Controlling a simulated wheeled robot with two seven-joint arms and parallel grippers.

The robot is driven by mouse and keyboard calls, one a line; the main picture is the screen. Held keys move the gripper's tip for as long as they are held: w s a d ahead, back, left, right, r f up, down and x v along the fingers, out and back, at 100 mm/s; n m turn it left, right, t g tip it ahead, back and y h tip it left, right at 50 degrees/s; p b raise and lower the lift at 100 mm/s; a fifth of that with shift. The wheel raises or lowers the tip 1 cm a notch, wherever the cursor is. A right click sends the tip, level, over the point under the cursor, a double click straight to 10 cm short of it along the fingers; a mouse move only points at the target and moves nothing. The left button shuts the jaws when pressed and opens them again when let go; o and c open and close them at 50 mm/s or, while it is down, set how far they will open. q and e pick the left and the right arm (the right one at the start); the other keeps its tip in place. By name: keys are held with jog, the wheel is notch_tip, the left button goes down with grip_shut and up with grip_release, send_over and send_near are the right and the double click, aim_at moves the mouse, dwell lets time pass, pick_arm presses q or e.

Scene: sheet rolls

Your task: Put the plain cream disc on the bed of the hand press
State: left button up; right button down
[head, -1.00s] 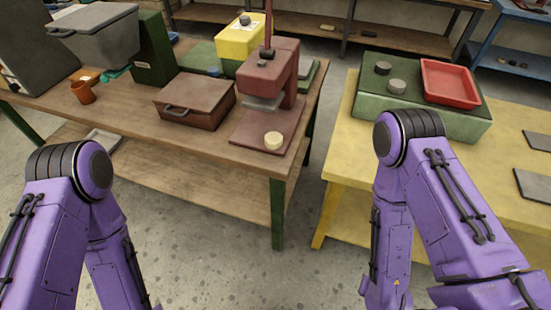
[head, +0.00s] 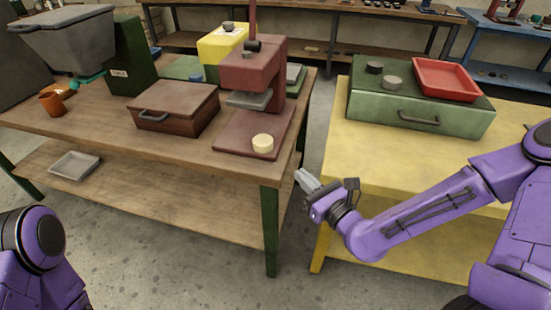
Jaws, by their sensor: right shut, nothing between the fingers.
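The plain cream disc (head: 263,143) lies flat on the front part of the red-brown base plate of the hand press (head: 252,72), in front of the pressing plate (head: 250,99). The press stands at the right end of the wooden table. My right gripper (head: 303,178) is shut and empty, in the gap between the wooden table and the yellow table, lower right of the disc and apart from it. Only the upper part of my left arm shows at lower left; its gripper is out of view.
A brown lidded box (head: 175,108) stands left of the press. An orange cup (head: 53,103) and a grey hopper stand at left.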

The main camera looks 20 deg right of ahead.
aim_at(263, 143)
jog(key=b+x, duration=0.5)
jog(key=x, duration=0.7)
jog(key=shift+w+a+f+b, duration=0.1)
jog(key=shift+w+a+b, duration=0.1)
jog(key=shift+b, duration=0.2)
jog(key=shift+w+d, duration=0.1)
